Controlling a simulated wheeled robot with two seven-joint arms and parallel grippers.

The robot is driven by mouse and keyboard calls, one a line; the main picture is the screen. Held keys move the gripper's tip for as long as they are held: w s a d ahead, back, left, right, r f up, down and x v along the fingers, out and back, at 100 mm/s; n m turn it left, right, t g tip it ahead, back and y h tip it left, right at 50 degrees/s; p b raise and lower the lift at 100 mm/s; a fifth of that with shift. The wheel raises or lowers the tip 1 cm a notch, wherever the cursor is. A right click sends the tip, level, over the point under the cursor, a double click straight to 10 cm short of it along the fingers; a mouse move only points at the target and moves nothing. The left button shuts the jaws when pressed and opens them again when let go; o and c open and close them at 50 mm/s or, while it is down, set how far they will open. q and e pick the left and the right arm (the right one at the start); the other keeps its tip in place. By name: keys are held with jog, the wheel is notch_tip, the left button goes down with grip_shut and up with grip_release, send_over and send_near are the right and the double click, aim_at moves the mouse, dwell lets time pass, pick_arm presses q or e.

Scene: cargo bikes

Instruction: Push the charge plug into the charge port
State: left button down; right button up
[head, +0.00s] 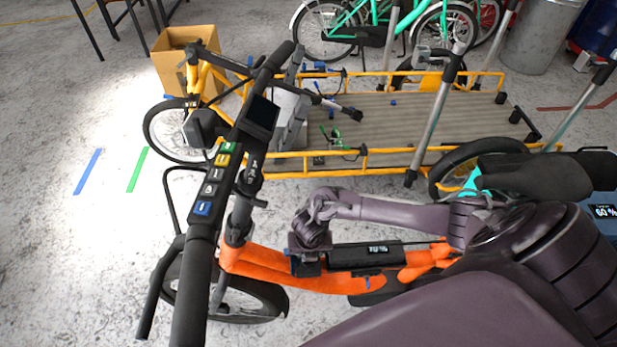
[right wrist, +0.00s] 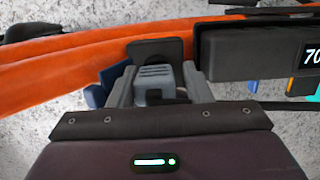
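My right gripper (right wrist: 158,75) reaches down to the orange bike's frame, and in the head view it shows at the frame (head: 308,262), just left of the battery. Its two grey fingers stand on either side of a grey ridged block, the charge plug (right wrist: 155,79), and appear closed on it. A black upright plate (right wrist: 146,50) on the orange frame (right wrist: 70,62) is right in front of the plug. The charge port itself is hidden, so I cannot tell whether the plug touches it. My left gripper is not in view.
The black battery (head: 362,257) with a percentage display is right of the gripper. The handlebar (head: 200,235) with its button strip rises at left. A yellow cargo bike (head: 400,125), a cardboard box (head: 185,55) and a metal bin (head: 540,35) stand behind.

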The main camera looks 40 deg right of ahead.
jog(key=shift+o, duration=0.6)
jog(key=shift+w+a, duration=0.1)
jog(key=shift+a, duration=0.1)
jog(key=shift+w+a+r, duration=0.1)
jog(key=shift+a, duration=0.1)
jog(key=shift+r, duration=0.3)
jog(key=r, duration=0.2)
jog(key=r+p, duration=0.1)
jog(key=r, duration=0.1)
jog(key=s+r, duration=0.1)
jog(key=r, duration=0.1)
jog(key=shift+a+r+p, duration=0.15)
jog(key=shift+p, duration=0.2)
jog(key=shift+s+r, duration=0.15)
jog(key=shift+r, duration=0.15)
jog(key=shift+d, duration=0.2)
jog(key=shift+s, duration=0.15)
